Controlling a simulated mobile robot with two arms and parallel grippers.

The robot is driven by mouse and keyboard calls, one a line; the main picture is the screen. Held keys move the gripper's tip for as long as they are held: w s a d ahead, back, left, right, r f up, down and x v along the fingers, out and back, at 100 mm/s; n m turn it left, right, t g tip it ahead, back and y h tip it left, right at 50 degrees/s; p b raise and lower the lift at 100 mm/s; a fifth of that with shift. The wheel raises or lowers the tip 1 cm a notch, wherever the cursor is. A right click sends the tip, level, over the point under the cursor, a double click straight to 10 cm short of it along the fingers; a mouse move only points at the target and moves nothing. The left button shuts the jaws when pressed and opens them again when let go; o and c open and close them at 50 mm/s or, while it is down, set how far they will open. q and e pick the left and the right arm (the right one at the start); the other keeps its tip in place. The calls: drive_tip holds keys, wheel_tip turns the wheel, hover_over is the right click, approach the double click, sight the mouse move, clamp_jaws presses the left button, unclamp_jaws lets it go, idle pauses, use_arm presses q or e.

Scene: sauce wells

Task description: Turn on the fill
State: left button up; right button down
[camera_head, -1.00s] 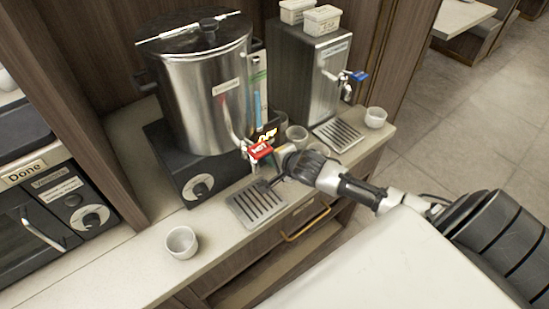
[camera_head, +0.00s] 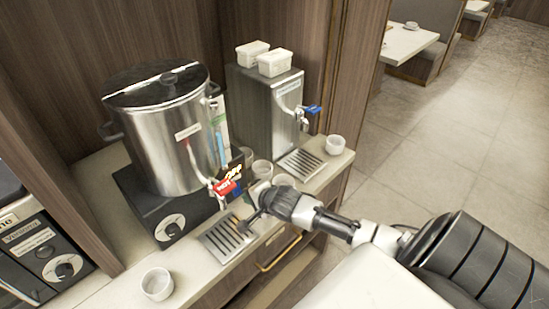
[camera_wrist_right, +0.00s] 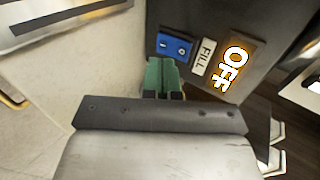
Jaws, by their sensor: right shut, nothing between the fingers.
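A blue rocker switch (camera_wrist_right: 174,46) sits on a dark panel in the right wrist view. A white "FILL" label (camera_wrist_right: 203,57) is beside it, and a lit "OFF" sign (camera_wrist_right: 234,69) is farther right. The sign also shows small behind the red tap in the head view (camera_head: 234,171). My right gripper (camera_wrist_right: 163,77) is shut and empty, its green fingertips just below the switch; I cannot tell whether they touch it. In the head view the right gripper (camera_head: 262,195) is beside the red-handled tap, its fingertips partly hidden. My left gripper is not in view.
A steel urn (camera_head: 167,130) stands on a black base (camera_head: 140,210) with a red-handled tap (camera_head: 224,187). A drip grate (camera_head: 226,238) lies below. A second dispenser (camera_head: 262,110) with a blue tap stands right. Cups (camera_head: 157,283) stand on the counter.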

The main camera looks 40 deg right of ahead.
drive_tip(key=v, duration=0.3)
drive_tip(key=shift+s+a+b, duration=0.1)
drive_tip(key=shift+s+b, duration=0.1)
drive_tip(key=shift+b, duration=0.15)
drive_tip(key=shift+s+r, duration=0.15)
drive_tip(key=shift+s, duration=0.1)
drive_tip(key=shift+s+r, duration=0.15)
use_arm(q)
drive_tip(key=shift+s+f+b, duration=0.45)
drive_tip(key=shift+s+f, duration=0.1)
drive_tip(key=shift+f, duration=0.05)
use_arm(e)
drive_tip(key=shift+v, duration=2.9)
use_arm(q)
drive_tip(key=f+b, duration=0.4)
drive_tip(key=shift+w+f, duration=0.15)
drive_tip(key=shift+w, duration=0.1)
use_arm(e)
drive_tip(key=shift+d+f, duration=0.25)
drive_tip(key=shift+f, duration=0.45)
